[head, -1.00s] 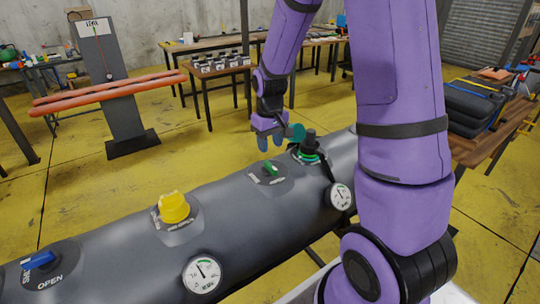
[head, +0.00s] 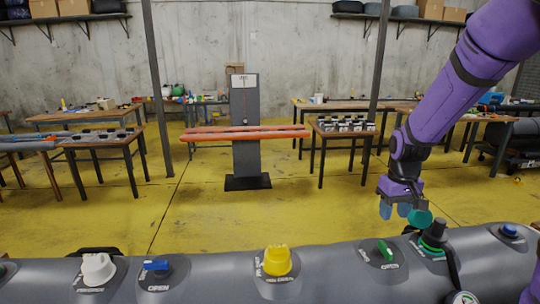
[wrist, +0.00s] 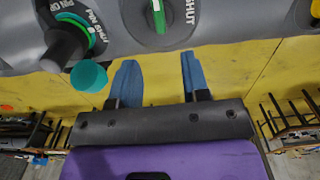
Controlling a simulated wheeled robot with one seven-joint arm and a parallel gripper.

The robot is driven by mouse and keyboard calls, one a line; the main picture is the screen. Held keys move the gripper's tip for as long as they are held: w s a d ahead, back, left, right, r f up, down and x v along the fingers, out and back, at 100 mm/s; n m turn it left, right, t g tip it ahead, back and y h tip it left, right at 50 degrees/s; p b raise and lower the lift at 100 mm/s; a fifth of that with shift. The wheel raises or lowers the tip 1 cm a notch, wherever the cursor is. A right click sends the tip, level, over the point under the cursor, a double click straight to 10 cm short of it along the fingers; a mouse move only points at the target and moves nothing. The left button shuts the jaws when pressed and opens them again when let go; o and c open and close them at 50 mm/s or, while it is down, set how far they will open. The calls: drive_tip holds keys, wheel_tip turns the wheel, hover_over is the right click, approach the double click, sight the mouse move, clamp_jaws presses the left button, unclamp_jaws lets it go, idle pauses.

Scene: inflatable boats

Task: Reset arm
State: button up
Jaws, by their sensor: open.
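My gripper (head: 395,211) is open and empty, with blue fingertips, at the right in the head view. In the wrist view my gripper (wrist: 158,75) shows its two fingers spread apart over the yellow floor. It hangs just beyond the grey inflatable tube (head: 205,268). A black valve with a green ring (head: 434,238) is close to its right, and a teal cap (head: 420,218) beside the valve appears close to the fingers. The same cap (wrist: 88,76) is left of the fingers in the wrist view. Nothing is between the fingers.
Along the tube are a green knob (head: 385,250), a yellow knob (head: 277,260), a blue knob (head: 156,266) and a white knob (head: 97,269). Beyond stand a grey post (head: 245,130) with orange bars (head: 246,132) and several wooden tables. Open yellow floor (head: 320,210) lies between.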

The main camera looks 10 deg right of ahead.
drive_tip(key=s+a+r+t, duration=0.1)
drive_tip(key=s+a+r, duration=0.2)
drive_tip(key=s+r, duration=0.3)
drive_tip(key=s+a+r+t, duration=0.2)
drive_tip(key=s+r, duration=0.2)
drive_tip(key=r, duration=0.4)
drive_tip(key=s+a+r+t, duration=0.1)
drive_tip(key=s+r, duration=0.1)
drive_tip(key=s, duration=0.4)
drive_tip(key=s+a+r+t, duration=0.1)
drive_tip(key=s+a+r, duration=0.1)
drive_tip(key=s, duration=0.5)
drive_tip(key=shift+s+r, duration=0.25)
drive_tip(key=shift+r, duration=0.45)
